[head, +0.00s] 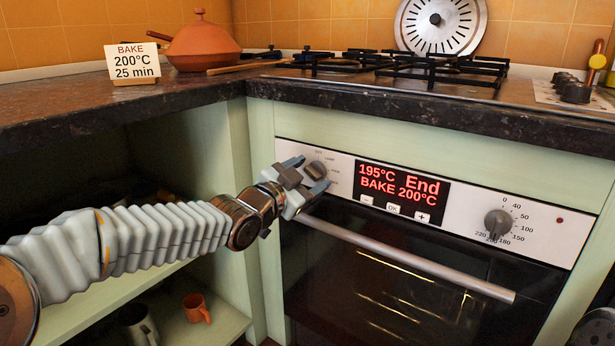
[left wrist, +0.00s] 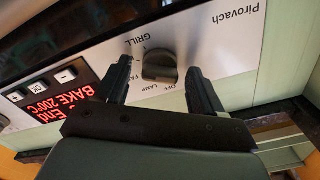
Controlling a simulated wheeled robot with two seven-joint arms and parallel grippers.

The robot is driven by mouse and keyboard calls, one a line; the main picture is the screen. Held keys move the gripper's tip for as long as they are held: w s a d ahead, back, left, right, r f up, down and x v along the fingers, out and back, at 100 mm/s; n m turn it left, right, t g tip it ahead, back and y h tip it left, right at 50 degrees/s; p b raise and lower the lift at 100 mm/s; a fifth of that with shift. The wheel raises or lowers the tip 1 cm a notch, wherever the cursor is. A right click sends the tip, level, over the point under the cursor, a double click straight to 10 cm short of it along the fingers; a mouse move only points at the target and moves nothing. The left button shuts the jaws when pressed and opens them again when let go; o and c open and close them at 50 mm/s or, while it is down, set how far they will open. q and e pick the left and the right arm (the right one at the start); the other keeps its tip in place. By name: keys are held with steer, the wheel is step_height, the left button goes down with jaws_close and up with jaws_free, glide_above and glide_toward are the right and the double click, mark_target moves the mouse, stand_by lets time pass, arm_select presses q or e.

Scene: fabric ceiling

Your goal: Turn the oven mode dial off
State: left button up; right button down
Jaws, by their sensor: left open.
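The oven mode dial (head: 316,170) is a grey knob at the left end of the oven's pale control panel. It also shows in the left wrist view (left wrist: 160,68), upside down, with the labels GRILL, LAMP and OFF around it. I cannot tell surely which label it points to. My left gripper (head: 307,175) is open at the dial. In the left wrist view its two dark fingers (left wrist: 159,80) stand on either side of the dial, with a gap visible on both sides. My right gripper is not in view.
The red display (head: 403,194) reads 195°C, End, BAKE 200°C. A temperature dial (head: 497,224) sits right of it. The oven door handle (head: 400,257) runs below the panel. The dark countertop edge (head: 430,112) overhangs above. A cup (head: 196,308) stands on the open shelf.

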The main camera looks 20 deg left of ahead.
arm_select(q)
steer(key=c, duration=1.1)
steer(key=shift+o, duration=0.2)
